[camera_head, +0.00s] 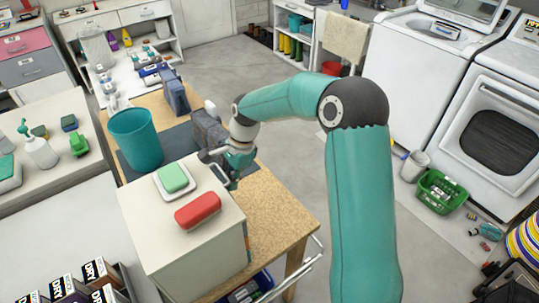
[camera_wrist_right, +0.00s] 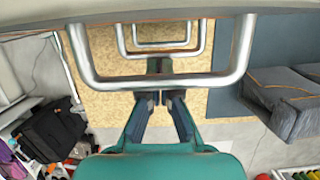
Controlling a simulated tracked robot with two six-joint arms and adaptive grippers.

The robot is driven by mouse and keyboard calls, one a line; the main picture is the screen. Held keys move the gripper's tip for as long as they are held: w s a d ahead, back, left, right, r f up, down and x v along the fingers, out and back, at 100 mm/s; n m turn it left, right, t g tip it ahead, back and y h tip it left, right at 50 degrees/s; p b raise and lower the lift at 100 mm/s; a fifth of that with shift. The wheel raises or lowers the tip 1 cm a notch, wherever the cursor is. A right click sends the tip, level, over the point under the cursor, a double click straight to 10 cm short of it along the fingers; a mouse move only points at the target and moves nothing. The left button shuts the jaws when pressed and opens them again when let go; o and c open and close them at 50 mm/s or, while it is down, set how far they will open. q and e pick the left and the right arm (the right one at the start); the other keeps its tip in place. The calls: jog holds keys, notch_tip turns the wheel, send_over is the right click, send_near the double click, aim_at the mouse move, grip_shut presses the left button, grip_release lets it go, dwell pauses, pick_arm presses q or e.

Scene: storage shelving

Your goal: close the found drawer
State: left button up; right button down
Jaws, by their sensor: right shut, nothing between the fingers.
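A cream drawer unit (camera_head: 208,254) stands on the wooden table, its handle side turned from the head camera. In the right wrist view a large metal handle (camera_wrist_right: 163,83) crosses close in front, below a pale edge, with smaller handles (camera_wrist_right: 160,46) behind it in a row. My right gripper (camera_head: 222,166) is at the unit's far right side, and in the wrist view its shut, empty fingers (camera_wrist_right: 160,97) point at the handles. I cannot tell whether they touch a handle, or which drawer stands out. My left gripper is not in view.
A green soap (camera_head: 173,177) and a red case (camera_head: 198,210) lie on the unit. A teal bucket (camera_head: 136,140) stands behind it, and grey-blue bags (camera_head: 174,93) lie farther back on the table. The floor beyond is clear up to the washers (camera_head: 416,58).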

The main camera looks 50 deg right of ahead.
jog(key=s+d+r, duration=0.1)
jog(key=d+r, duration=0.5)
jog(key=r, duration=0.4)
jog(key=shift+s+d+r, duration=0.15)
jog(key=shift+s+d, duration=0.05)
jog(key=shift+d, duration=0.15)
